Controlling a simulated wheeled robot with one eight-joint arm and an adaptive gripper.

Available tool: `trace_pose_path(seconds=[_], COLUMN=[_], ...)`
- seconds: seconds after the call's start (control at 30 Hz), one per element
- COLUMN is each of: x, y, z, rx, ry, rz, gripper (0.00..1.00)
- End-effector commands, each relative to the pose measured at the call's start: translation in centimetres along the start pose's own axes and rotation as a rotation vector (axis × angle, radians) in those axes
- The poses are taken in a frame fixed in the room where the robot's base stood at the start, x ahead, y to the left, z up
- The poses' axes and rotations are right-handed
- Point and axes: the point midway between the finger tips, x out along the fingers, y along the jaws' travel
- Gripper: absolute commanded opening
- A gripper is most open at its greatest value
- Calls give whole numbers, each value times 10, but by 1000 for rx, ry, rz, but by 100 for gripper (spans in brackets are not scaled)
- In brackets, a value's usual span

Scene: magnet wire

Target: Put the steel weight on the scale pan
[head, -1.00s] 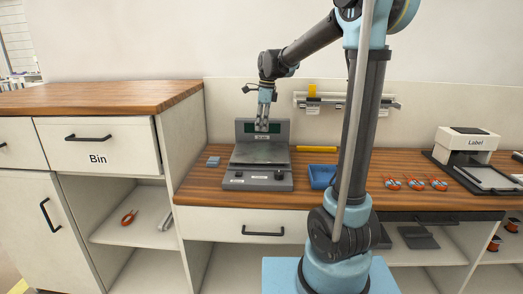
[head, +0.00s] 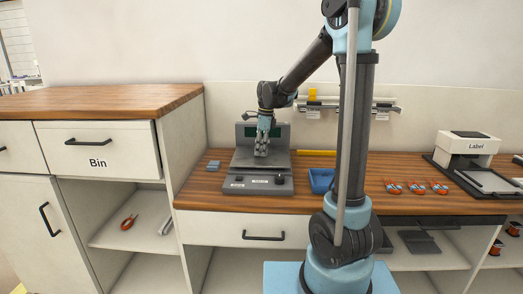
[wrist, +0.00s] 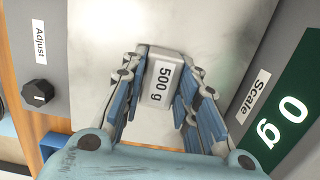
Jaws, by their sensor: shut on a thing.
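My gripper (head: 261,152) is over the scale (head: 236,184), pointing down at its flat metal pan (head: 242,160). In the wrist view my gripper (wrist: 162,95) is shut on the steel weight (wrist: 161,77), a small grey block marked "500 g". The pan (wrist: 120,40) lies behind the weight in that view. The scale's green display (wrist: 285,118) reads 0 g. I cannot tell whether a small gap is left between weight and pan. In the head view the weight is hard to make out between the fingers.
A small blue-grey block (head: 213,165) lies left of the scale and a blue tray (head: 321,180) right of it. A yellow bar (head: 316,153) lies behind the tray.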

Motion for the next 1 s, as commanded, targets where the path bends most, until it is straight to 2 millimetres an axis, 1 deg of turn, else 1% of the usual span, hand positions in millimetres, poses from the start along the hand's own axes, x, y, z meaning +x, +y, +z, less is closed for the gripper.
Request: trace_pose_path(seconds=[0.2,0.23,0.3,0.6,0.73,0.87,1.0], x=[1,2,1,1,-2,-15,-38], y=[0,0,0,0,0,0,0], z=[0,0,0,0,0,-1,-2], rx=[0,0,0,0,1,1,3], ry=[0,0,0,0,0,0,0], rz=[0,0,0,0,0,0,0], gripper=[0,32,48,48,48,48,48])
